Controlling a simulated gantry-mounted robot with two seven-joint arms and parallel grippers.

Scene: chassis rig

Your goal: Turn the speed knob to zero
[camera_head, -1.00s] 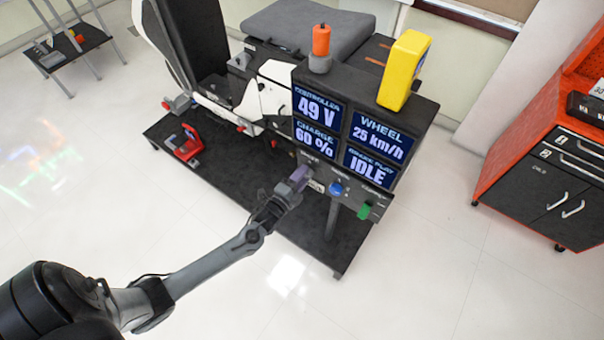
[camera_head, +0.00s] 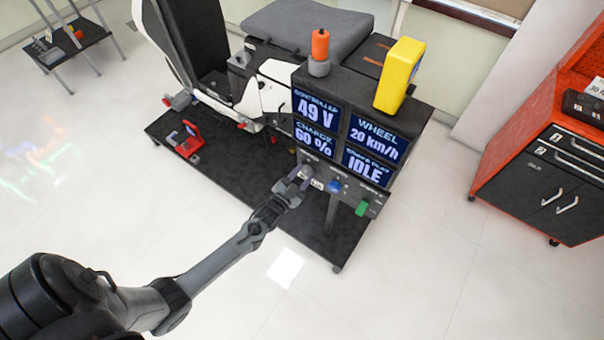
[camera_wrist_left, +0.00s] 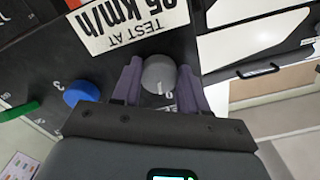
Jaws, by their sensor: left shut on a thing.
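The grey speed knob (camera_wrist_left: 158,74) sits on the dark front panel, with a white pointer mark on its face. My left gripper (camera_head: 297,181) reaches the panel under the screens. In the left wrist view its two purple-grey fingers are shut on the knob, one on each side. In the head view the knob is mostly hidden by the fingers. The wheel screen (camera_head: 377,141) above reads 20 km/h. My right gripper is not in view.
A blue knob (camera_head: 335,186) and a green knob (camera_head: 362,208) sit to the right on the same panel. The other screens read 49 V, 60 % and IDLE. A yellow box (camera_head: 399,75) stands on top. A red cabinet (camera_head: 541,160) is at the right; the floor between is clear.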

